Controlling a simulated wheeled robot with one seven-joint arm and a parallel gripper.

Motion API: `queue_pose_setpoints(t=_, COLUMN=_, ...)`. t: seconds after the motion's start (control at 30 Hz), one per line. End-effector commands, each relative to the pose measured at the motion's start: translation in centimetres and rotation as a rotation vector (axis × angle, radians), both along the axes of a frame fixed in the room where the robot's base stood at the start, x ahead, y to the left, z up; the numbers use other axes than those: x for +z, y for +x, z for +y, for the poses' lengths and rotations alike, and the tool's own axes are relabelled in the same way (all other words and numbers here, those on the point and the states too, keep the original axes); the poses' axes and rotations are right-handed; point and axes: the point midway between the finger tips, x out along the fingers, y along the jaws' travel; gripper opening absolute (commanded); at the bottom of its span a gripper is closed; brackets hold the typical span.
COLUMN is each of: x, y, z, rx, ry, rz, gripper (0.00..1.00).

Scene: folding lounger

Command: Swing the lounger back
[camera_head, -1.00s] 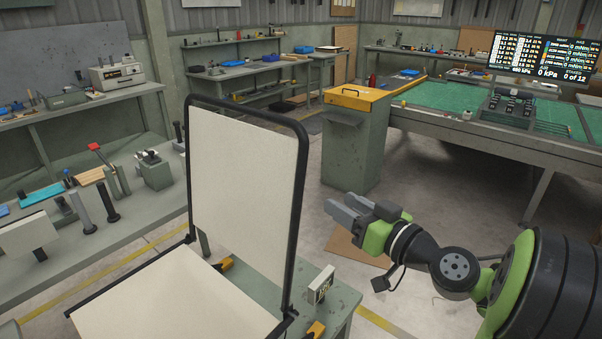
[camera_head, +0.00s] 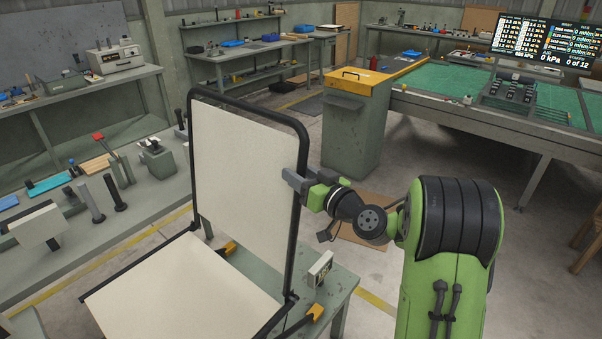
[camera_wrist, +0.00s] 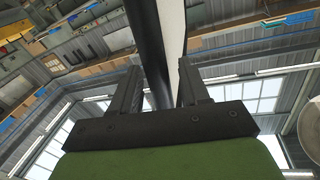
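The lounger's back (camera_head: 240,165) stands upright in the head view, a cream panel in a black tube frame. Its cream seat (camera_head: 180,295) lies in front at the lower left. My gripper (camera_head: 291,181) is at the right side tube of the back, about halfway up. In the wrist view the gripper (camera_wrist: 158,80) has its two fingers apart. The black side tube (camera_wrist: 147,40) and the panel edge (camera_wrist: 172,35) show between the fingers, with gaps beside them. I cannot tell if either finger touches the tube.
A small display box (camera_head: 319,269) and an orange-yellow part (camera_head: 316,312) are by the lounger's lower right, on a green stand. A workbench with tools (camera_head: 140,200) runs along the left. A cabinet with a yellow top (camera_head: 350,135) stands behind.

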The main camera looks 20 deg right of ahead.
Motion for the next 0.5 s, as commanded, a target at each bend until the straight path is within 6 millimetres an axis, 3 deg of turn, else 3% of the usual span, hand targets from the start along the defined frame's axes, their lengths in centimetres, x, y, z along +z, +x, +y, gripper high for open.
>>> queue_pose_setpoints(t=0.03, x=0.0, y=-0.02, z=-0.01, rx=0.0, ry=0.0, rz=0.0, gripper=0.37)
queue_pose_setpoints(t=0.27, x=0.02, y=-0.03, z=-0.03, rx=0.0, ry=0.0, rz=0.0, gripper=0.02)
queue_pose_setpoints(t=0.5, x=0.02, y=-0.03, z=-0.05, rx=0.0, ry=0.0, rz=0.0, gripper=0.0)
